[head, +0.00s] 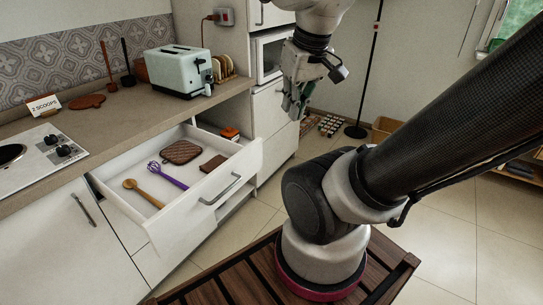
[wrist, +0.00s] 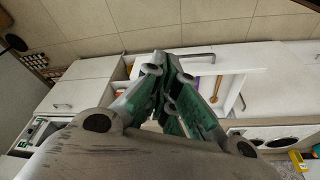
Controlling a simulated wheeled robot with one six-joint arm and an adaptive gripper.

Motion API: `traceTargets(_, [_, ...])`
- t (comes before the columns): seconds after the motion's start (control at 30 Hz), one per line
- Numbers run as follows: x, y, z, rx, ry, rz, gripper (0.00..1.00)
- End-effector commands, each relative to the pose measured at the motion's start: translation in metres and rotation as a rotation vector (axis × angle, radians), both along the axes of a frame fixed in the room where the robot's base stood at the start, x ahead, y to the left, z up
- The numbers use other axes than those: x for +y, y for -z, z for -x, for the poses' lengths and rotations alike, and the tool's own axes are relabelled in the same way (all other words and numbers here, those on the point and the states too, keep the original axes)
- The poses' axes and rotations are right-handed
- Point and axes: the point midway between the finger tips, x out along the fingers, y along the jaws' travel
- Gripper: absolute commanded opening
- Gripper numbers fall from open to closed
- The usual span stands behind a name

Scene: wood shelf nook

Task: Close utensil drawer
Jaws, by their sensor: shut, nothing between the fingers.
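The white utensil drawer (head: 236,178) is pulled well out of the counter in the head view, with a metal bar handle (head: 220,190) on its front. Inside lie a wooden spoon (head: 144,193), a purple whisk (head: 168,176), a brown quilted pad (head: 181,152), a brown block (head: 213,164) and an orange item (head: 230,134). My gripper (head: 293,112) is shut and empty, to the right of the drawer front and higher, apart from it. In the wrist view my gripper (wrist: 168,62) hides part of the drawer; the drawer handle (wrist: 198,56) shows just beyond the fingertips.
A toaster (head: 180,72) and a sign (head: 44,105) stand on the counter, with a cooktop (head: 38,155) at left. A closed cabinet (head: 272,118) stands behind my gripper. A wooden slatted surface (head: 240,283) is under my arm. The tiled floor (head: 252,218) before the drawer is clear.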

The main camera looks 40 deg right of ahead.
Motion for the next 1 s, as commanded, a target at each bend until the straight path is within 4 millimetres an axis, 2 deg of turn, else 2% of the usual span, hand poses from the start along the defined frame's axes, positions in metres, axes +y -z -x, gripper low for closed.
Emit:
traceTargets(0.37, [-0.023, 0.039, -0.009, 0.164, 0.192, -0.085, 0.00])
traceTargets(0.53, [-0.037, 0.074, -0.025, 0.245, 0.434, -0.206, 0.00])
traceTargets(0.67, [-0.053, 0.116, -0.046, 0.293, 0.802, -0.354, 0.00])
traceTargets(0.77, [-0.068, 0.149, -0.066, 0.306, 1.147, -0.469, 0.00])
traceTargets(0.9, [-0.091, 0.193, -0.098, 0.283, 1.716, -0.629, 0.00])
traceTargets(1.0, [-0.105, 0.205, -0.121, 0.225, 2.054, -0.730, 0.00])
